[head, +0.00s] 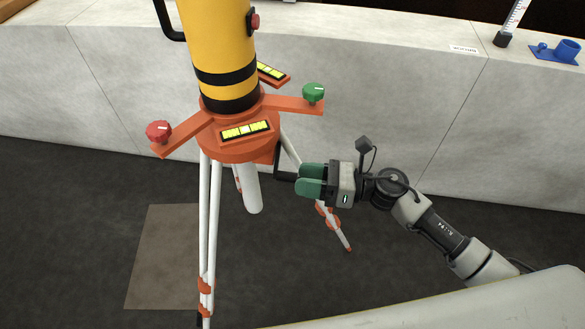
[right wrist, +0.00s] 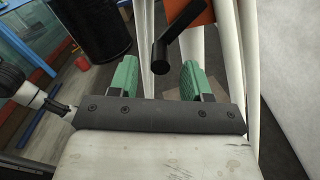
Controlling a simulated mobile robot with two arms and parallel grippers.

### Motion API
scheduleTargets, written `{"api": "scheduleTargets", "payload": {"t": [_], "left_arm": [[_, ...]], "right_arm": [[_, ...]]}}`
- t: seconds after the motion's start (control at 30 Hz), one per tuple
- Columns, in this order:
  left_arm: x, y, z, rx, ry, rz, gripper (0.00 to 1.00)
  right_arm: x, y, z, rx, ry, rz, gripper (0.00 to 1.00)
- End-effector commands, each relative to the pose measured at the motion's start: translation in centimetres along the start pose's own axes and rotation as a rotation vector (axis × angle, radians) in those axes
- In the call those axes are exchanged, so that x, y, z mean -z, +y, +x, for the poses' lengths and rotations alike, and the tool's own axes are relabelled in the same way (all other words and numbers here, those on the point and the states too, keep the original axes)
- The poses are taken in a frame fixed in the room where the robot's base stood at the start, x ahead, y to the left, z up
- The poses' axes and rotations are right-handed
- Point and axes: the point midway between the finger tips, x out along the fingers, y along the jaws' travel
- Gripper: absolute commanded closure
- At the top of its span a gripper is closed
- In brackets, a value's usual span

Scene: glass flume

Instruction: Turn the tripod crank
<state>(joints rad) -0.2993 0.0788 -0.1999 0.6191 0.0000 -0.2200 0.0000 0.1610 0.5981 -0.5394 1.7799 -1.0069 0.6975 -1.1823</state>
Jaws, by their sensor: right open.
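The tripod (head: 205,230) stands upright on white legs with an orange head (head: 225,148). Its black crank (head: 284,176) hangs below the right side of the head and bends toward my right gripper (head: 299,180). The gripper is open, coming in from the right, with its green fingers at the crank's handle end. In the right wrist view the black crank handle (right wrist: 161,52) shows between the two open green fingers (right wrist: 158,72), with visible room on both sides. Whether a finger touches the handle I cannot tell. My left gripper does not show.
A yellow cylinder (head: 218,38) with black bands stands on the head. A red knob (head: 158,131) and a green knob (head: 313,92) sit on its arms. A pale wall (head: 400,120) runs behind. A black bin-like cylinder (right wrist: 95,28) stands left in the wrist view.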

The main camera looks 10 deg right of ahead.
Motion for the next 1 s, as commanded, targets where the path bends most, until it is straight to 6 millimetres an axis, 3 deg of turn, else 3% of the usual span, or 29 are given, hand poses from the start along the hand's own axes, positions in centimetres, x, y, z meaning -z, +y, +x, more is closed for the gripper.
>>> {"api": "scheduleTargets", "payload": {"t": [0.2, 0.57, 0.9, 1.0], "left_arm": [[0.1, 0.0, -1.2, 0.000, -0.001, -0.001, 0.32], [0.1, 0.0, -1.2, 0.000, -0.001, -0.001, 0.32], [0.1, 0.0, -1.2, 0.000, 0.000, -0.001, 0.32], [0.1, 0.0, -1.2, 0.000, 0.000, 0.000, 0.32]], "right_arm": [[-0.2, 0.0, 2.7, 0.001, -0.001, 0.001, 0.52], [0.0, -0.1, 3.2, 0.002, -0.001, 0.001, 0.52], [0.0, -0.1, 3.1, 0.002, -0.001, 0.002, 1.00], [0.0, -0.1, 3.1, 0.002, -0.001, 0.002, 1.00]]}}
